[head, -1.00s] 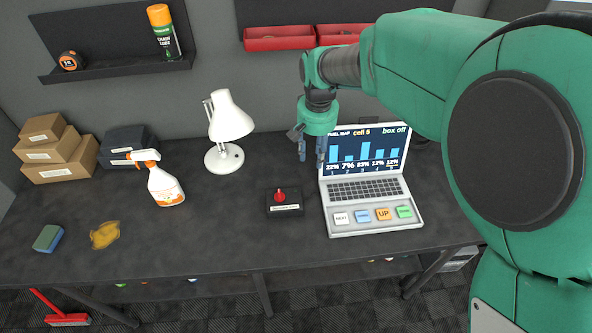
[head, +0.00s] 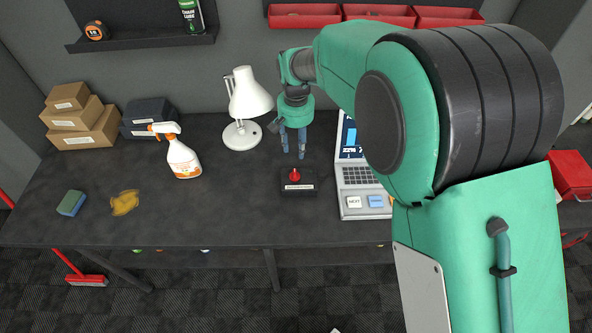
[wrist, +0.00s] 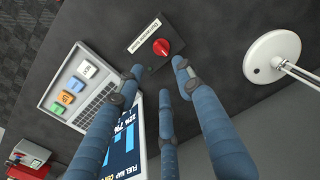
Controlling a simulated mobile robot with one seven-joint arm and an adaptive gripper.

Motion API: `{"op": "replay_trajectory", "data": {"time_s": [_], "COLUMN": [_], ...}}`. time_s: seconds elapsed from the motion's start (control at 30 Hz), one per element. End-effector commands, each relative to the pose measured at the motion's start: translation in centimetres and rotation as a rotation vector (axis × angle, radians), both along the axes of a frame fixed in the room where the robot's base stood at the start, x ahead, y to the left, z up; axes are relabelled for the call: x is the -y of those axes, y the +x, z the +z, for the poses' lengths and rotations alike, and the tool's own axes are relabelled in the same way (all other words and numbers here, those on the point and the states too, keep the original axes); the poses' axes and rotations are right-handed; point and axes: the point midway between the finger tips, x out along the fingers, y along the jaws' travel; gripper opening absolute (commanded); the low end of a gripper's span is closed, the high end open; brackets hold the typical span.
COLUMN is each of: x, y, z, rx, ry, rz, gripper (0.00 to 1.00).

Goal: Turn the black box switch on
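The black box (head: 299,188) lies on the dark bench, left of the laptop (head: 362,205). It has a red knob (head: 295,174) on top and a white label on its front; the knob also shows in the wrist view (wrist: 161,46). My gripper (head: 292,154) hangs above and just behind the box, fingers pointing down, apart from the knob. In the wrist view its blue fingers (wrist: 160,72) are spread, with nothing between them. My arm hides most of the laptop's screen in the head view.
A white desk lamp (head: 248,98) stands close behind and left of my gripper. The bench in front of the box is clear.

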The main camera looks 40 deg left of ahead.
Motion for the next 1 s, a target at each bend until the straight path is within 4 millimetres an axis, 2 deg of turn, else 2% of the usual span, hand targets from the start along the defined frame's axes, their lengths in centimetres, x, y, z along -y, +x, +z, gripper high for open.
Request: {"op": "replay_trajectory", "data": {"time_s": [0.27, 0.7, 1.0], "x": [0.1, 0.1, 0.0], "y": [0.0, 0.0, 0.0], "z": [-2.7, -9.7, -12.8], "rx": [-0.001, -0.001, -0.001], "ry": [-0.001, -0.001, -0.001], "rz": [0.0, 0.0, 0.0], "gripper": [0.36, 0.36, 0.36]}}
